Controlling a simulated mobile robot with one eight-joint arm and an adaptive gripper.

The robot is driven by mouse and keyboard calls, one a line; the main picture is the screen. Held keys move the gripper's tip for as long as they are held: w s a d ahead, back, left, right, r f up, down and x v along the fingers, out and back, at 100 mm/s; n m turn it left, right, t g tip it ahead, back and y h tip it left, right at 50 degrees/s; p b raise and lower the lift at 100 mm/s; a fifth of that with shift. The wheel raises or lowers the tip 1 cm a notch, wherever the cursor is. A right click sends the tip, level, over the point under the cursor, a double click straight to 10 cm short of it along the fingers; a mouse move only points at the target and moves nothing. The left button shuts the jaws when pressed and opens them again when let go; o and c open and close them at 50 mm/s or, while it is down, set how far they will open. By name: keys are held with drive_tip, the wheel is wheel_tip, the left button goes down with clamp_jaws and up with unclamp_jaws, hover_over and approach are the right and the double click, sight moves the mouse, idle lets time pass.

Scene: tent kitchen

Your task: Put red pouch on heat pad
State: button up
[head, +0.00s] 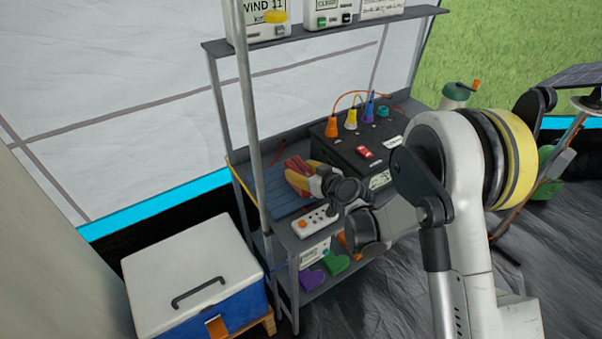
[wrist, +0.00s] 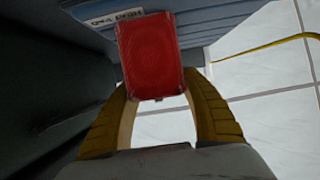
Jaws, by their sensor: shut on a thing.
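The red pouch (wrist: 150,55) is a ribbed red block between the two yellow fingers of my gripper (wrist: 158,88) in the wrist view. My gripper (head: 302,180) is shut on it and also shows in the head view, over the shelf unit's middle level. The heat pad (head: 283,192) is a blue-grey ribbed slab on that level, partly hidden by my gripper. In the wrist view the heat pad (wrist: 190,20) lies behind the pouch, with its label upside down. I cannot tell whether the pouch touches the pad.
A black box (head: 345,155) with coloured plugs stands right of the gripper. A white power strip (head: 307,224) lies at the shelf's front edge. The upright metal post (head: 252,110) is close on the left. A white-lidded cooler (head: 190,270) stands at lower left.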

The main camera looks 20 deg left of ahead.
drive_tip(key=o, duration=1.2)
drive_tip(key=shift+r, duration=0.15)
drive_tip(key=s+d+r+m+h+p, duration=0.1)
drive_tip(key=s+d+r+m+h, duration=0.1)
drive_tip(key=s+d+r, duration=0.8)
drive_tip(key=s+d+r+m+h+p, duration=0.25)
drive_tip(key=s+d+r, duration=0.35)
drive_tip(key=d, duration=0.8)
drive_tip(key=s+d+r+m+g+h, duration=0.2)
drive_tip(key=s+d+m+h, duration=0.3)
drive_tip(key=s+d, duration=1)
drive_tip(key=shift+d+r+h+b, duration=0.15)
drive_tip(key=shift+r+h+b, duration=0.2)
drive_tip(key=shift+r, duration=0.2)
